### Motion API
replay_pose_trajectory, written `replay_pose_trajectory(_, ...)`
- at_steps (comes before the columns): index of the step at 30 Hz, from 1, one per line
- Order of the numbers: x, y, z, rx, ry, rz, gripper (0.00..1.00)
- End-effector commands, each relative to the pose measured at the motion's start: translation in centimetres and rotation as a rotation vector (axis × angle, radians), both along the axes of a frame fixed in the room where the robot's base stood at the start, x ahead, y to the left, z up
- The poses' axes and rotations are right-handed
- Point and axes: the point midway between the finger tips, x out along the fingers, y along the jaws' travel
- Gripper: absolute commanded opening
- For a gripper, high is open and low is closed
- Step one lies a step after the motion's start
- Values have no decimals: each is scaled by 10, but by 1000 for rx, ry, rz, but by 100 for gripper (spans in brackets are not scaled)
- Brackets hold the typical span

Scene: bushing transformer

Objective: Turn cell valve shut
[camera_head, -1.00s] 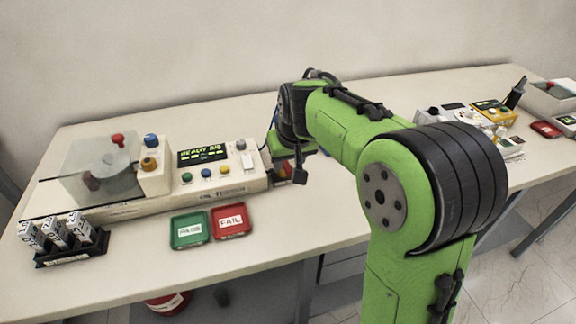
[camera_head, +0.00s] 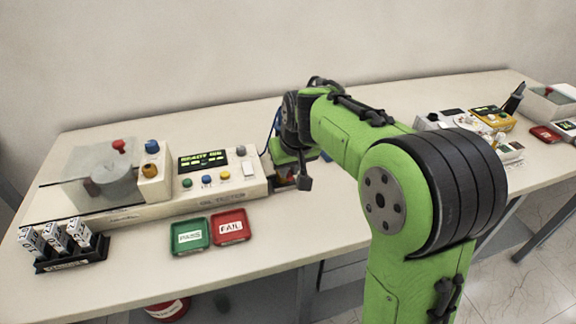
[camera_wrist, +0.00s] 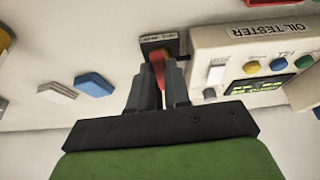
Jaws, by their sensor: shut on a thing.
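The cell valve shows in the wrist view as a small dark block (camera_wrist: 157,42) with a pale label, beside the oil tester. Its red handle (camera_wrist: 158,69) stands out from the block between my fingertips. My gripper (camera_wrist: 159,88) is shut on the red handle. The fingers hide part of the handle, so its exact angle is hard to tell. In the head view my wrist covers most of the valve, just right of the oil tester (camera_head: 240,190). The label's words are too blurred to read.
The oil tester has coloured buttons, a lit display and a clear-covered cell (camera_head: 100,178). Green PASS (camera_head: 190,237) and red FAIL (camera_head: 230,227) trays lie in front. A black rack of bottles (camera_head: 70,260) stands at left. More instruments (camera_head: 485,118) stand at right.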

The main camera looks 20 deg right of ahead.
Motion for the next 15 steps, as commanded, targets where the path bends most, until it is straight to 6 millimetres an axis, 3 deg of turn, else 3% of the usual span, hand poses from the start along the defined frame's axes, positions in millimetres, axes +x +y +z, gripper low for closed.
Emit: replay_pose_trajectory(15, 5, -20, 3, 2, 2, 407, 0)
